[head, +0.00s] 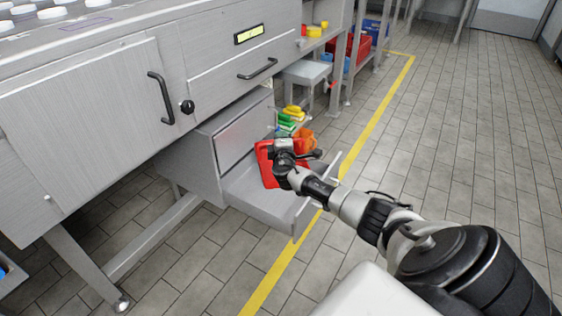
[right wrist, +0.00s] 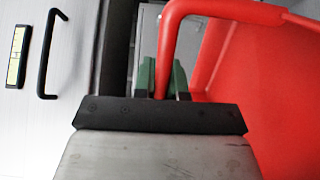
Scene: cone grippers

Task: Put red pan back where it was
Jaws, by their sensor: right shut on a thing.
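The red pan (head: 265,168) is over the open lower drawer (head: 245,195) in the head view, partly hidden by my right gripper (head: 280,150). I cannot tell whether it touches the drawer bottom. In the right wrist view the pan (right wrist: 270,75) fills the right side, and its looped red handle (right wrist: 225,8) runs down between the green-padded fingers of my right gripper (right wrist: 163,80). The right gripper is shut on this handle. My left gripper is in neither view.
A grey cabinet (head: 90,110) with black handles stands on the left above the drawer. Yellow and green items (head: 290,115) and an orange bin (head: 303,139) lie behind the drawer. The tiled floor (head: 470,130) on the right is clear, crossed by a yellow line (head: 375,110).

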